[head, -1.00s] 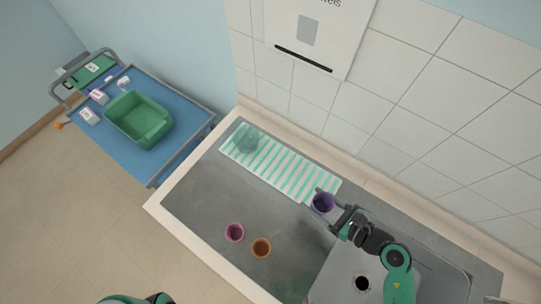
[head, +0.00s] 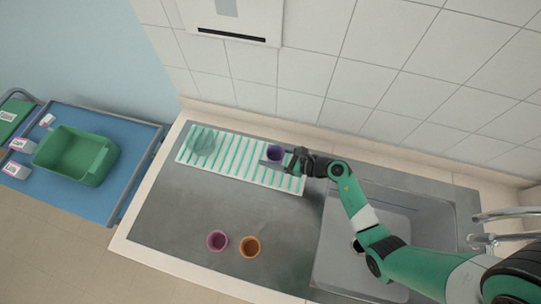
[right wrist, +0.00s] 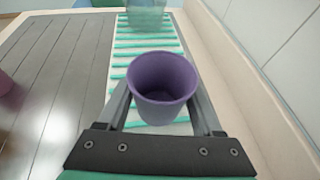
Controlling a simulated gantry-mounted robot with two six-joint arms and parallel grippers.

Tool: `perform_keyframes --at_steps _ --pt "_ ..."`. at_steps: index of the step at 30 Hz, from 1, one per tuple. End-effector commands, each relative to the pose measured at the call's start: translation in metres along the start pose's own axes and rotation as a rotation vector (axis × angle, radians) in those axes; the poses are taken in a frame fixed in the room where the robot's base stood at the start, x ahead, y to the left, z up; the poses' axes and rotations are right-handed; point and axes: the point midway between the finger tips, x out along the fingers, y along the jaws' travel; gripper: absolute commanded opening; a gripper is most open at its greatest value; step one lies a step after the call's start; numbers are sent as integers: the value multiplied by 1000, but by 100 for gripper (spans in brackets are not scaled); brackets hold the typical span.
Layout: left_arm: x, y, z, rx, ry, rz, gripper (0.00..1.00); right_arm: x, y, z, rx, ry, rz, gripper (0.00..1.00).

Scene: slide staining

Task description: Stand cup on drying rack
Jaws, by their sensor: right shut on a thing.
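A purple cup (head: 275,154) is held upright, mouth up, between the fingers of my right gripper (head: 272,162). In the right wrist view the purple cup (right wrist: 162,82) sits between both fingers, over the striped rack. The drying rack (head: 225,158) is a white strip with green bars along the back of the counter. The cup is over its right part; I cannot tell whether it touches the bars. A clear greenish cup (head: 201,142) stands on the rack's left end. A pink cup (head: 217,240) and an orange cup (head: 250,246) stand on the front of the counter. My left gripper is not in view.
A sink basin (head: 375,215) with a faucet (head: 495,238) lies to the right. The tiled wall (head: 300,75) rises behind the rack. A blue cart (head: 125,150) with a green bin (head: 75,155) stands at left. The middle of the rack is free.

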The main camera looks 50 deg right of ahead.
Motion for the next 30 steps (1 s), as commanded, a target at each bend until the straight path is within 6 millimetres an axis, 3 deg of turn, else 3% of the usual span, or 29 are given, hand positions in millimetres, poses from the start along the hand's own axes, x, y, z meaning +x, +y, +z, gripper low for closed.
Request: perform_keyframes --at_steps 4,9,21,22,26,30 --pt "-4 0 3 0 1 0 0 6 -3 -6 1 1 0 12" --pt "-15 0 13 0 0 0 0 17 -4 -32 2 2 0 12" --pt "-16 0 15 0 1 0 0 19 -4 -36 0 0 0 12" --pt "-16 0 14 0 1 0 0 18 -4 -35 0 0 0 71" --pt "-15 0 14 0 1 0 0 18 -4 -35 0 0 0 94" --pt "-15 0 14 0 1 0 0 18 -4 -35 0 0 0 97"
